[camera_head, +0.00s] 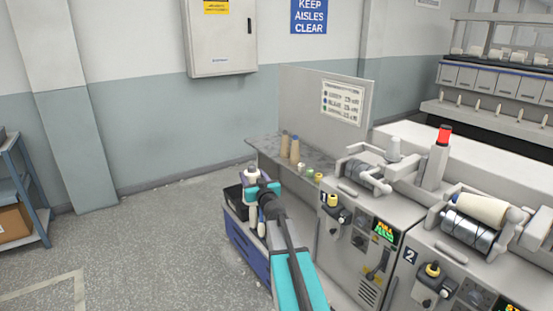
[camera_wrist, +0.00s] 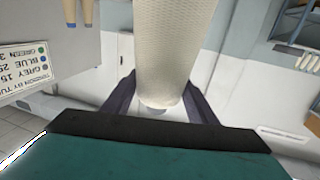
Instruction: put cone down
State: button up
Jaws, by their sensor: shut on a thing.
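My gripper (camera_head: 257,188) is shut on a pale cream cone of yarn. In the wrist view the cone (camera_wrist: 172,45) stands between the dark fingers of my gripper (camera_wrist: 160,95), with its textured side towards the camera and its end near the palm. In the head view the cone is small and partly covered by the gripper, above or beside the blue cart (camera_head: 247,243). I cannot tell whether the cone touches anything below it.
Two tan cones (camera_head: 290,148) and several small bobbins (camera_head: 310,173) stand on the grey shelf (camera_head: 265,147) behind the gripper. The winding machine (camera_head: 345,255) fills the right, with a cream cone (camera_head: 482,208) on it. A blue rack (camera_head: 22,185) stands far left. Open floor lies between.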

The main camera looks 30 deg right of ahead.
jog(key=s+a+f+n+y, duration=0.3)
jog(key=a+y, duration=0.2)
jog(key=a, duration=0.5)
jog(key=s+a+f+n+y, duration=0.3)
jog(key=a+y, duration=0.2)
jog(key=a, duration=0.5)
jog(key=s+a+f+n+g+y, duration=0.2)
jog(key=s+a+n+g+y, duration=0.5)
jog(key=s+a, duration=0.5)
jog(key=shift+s+a+y, duration=0.35)
jog(key=shift+a+y, duration=0.45)
jog(key=shift+y, duration=0.1)
jog(key=shift+w, duration=0.1)
